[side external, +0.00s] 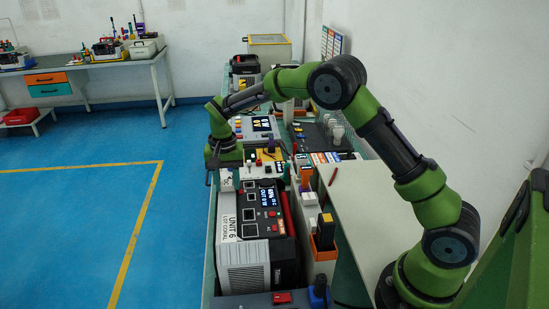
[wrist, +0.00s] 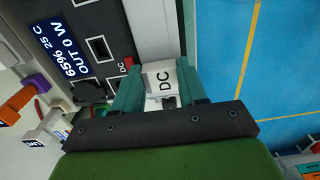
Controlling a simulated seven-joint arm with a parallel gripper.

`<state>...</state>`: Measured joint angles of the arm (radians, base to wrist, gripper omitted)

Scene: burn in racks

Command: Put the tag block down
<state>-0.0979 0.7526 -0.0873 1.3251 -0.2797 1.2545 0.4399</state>
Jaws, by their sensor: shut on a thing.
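The tag block (wrist: 160,86) is a small white block marked "DC" in the wrist view. My gripper (wrist: 158,84) is shut on it, with one teal finger on each side. In the side external view my gripper (side external: 224,170) points down at the far left corner of the unit marked "UNIT 6" (side external: 262,236). The unit is a grey and black box with a lit display and sockets. I cannot tell whether the block touches the unit.
A red bar (side external: 288,213) lies along the unit's right side. An orange holder (side external: 323,246) with dark and white blocks stands to the right. More equipment (side external: 262,127) stands behind my gripper. Blue floor (side external: 80,220) is open left of the bench.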

